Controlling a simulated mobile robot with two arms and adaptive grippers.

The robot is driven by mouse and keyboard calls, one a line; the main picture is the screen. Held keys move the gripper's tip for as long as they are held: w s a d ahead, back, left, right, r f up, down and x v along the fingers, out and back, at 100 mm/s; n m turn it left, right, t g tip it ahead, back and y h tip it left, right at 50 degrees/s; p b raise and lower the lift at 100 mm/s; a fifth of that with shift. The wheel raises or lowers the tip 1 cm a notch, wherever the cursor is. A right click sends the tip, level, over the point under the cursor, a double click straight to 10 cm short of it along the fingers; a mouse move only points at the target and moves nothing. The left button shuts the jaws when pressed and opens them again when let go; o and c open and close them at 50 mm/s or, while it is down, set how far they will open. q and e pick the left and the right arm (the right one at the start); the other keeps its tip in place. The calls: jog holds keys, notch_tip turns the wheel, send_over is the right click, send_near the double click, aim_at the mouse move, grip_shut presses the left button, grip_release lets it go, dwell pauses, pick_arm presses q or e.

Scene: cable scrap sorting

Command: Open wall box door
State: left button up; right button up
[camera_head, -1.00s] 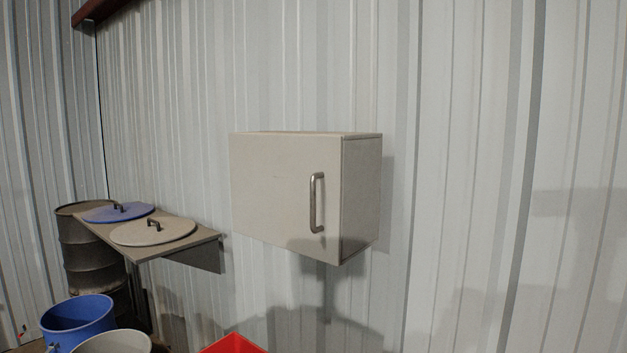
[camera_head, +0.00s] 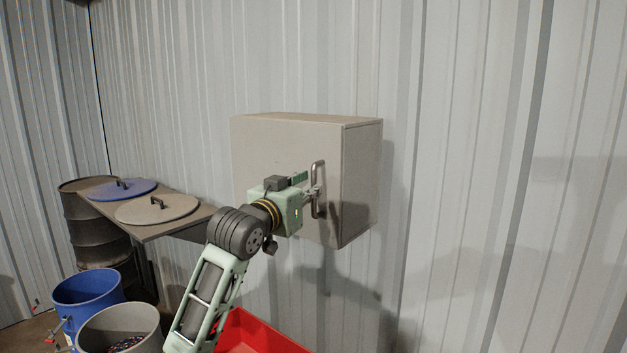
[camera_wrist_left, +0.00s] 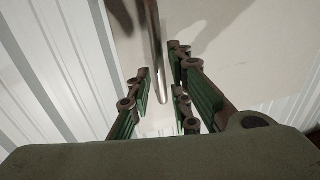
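The beige wall box (camera_head: 285,150) hangs on the corrugated wall, and its door is shut flat. A vertical metal bar handle (camera_head: 322,170) sits near the door's right edge. My left gripper (camera_head: 314,192) is at the handle's middle in the head view. In the left wrist view, the handle (camera_wrist_left: 155,40) runs down between the spread green fingers of my left gripper (camera_wrist_left: 160,83). Gaps show on both sides of the bar, so the gripper looks open around it and not clamped. My right gripper is in neither view.
A shelf (camera_head: 150,233) left of the box holds a blue lid (camera_head: 122,191) and a beige lid (camera_head: 155,210). A dark barrel (camera_head: 95,235), a blue bucket (camera_head: 85,290), a grey bucket (camera_head: 120,325) and a red bin (camera_head: 255,335) stand below. The wall right of the box is clear.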

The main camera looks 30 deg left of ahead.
pick_arm(q)
jog(key=w, duration=0.1)
jog(key=w+p, duration=0.1)
jog(key=w, duration=0.1)
jog(key=shift+w+a+f, duration=0.1)
jog(key=shift+w+a, duration=0.05)
jog(key=shift+a, duration=0.05)
grip_shut()
dwell(0.3)
